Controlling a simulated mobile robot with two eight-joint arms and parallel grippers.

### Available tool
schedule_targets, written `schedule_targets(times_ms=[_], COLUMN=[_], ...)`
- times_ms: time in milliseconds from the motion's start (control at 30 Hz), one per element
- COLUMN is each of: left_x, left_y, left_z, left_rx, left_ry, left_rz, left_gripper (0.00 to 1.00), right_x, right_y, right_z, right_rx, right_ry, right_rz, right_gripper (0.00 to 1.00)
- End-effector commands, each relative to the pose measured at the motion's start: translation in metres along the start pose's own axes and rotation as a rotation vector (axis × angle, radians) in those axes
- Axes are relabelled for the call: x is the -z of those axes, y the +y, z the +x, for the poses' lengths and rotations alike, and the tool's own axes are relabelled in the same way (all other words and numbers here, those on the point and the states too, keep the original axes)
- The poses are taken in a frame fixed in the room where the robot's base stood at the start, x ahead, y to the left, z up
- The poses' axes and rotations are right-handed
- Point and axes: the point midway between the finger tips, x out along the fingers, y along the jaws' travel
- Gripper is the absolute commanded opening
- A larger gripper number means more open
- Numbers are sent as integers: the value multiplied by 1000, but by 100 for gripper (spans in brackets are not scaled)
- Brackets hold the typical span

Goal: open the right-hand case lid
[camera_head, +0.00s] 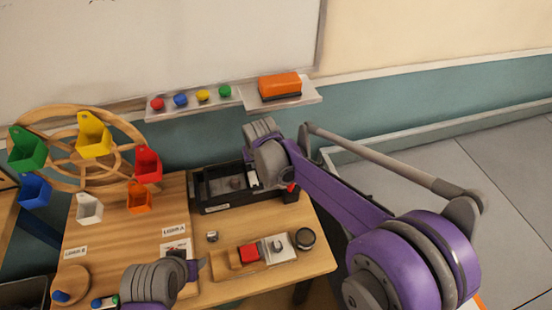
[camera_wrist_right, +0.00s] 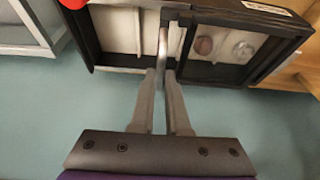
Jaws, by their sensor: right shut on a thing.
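The black case (camera_head: 222,207) stands at the back of the wooden table. In the right wrist view the case (camera_wrist_right: 105,67) shows two side-by-side sections with a pale upright bar or handle (camera_wrist_right: 162,46) between them. My right gripper (camera_wrist_right: 163,75) is shut on this pale handle at the case's edge. The right-hand section shows round items inside; whether a clear lid covers them I cannot tell. In the head view my right arm hides the case's right end. My left gripper (camera_head: 196,268) hangs over the table's front; its finger gap is not clear.
A wooden wheel (camera_head: 85,150) with coloured bins stands at the left. A tray with a red block (camera_head: 249,254) and a dark round knob (camera_head: 305,238) sit in front of the case. A wall shelf (camera_head: 283,103) is behind. Bare wood lies left of the case.

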Motion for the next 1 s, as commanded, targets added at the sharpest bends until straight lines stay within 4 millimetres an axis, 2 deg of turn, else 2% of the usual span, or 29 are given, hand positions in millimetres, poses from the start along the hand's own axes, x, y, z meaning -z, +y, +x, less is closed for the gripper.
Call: schedule_targets(times_ms=[100,200,567,600,767,1000], left_x=[-1,-1,-1,-1,-1,-1], left_y=[0,0,0,0,0,0], left_z=[1,1,1,1,1,1], left_rx=[0,0,0,0,0,0], left_ry=[0,-1,-1,-1,-1,-1], left_rz=[0,0,0,0,0,0], left_gripper=[50,50,50,50,50,50], right_x=[0,0,0,0,0,0], right_y=[-16,-22,-24,-24,-24,-24], right_z=[0,0,0,0,0,0], right_rx=[1,0,-1,-1,-1,-1], right_ry=[1,0,0,0,0,0], right_rz=[-2,-1,0,0,0,0], right_gripper=[0,0,0,15,43,43])
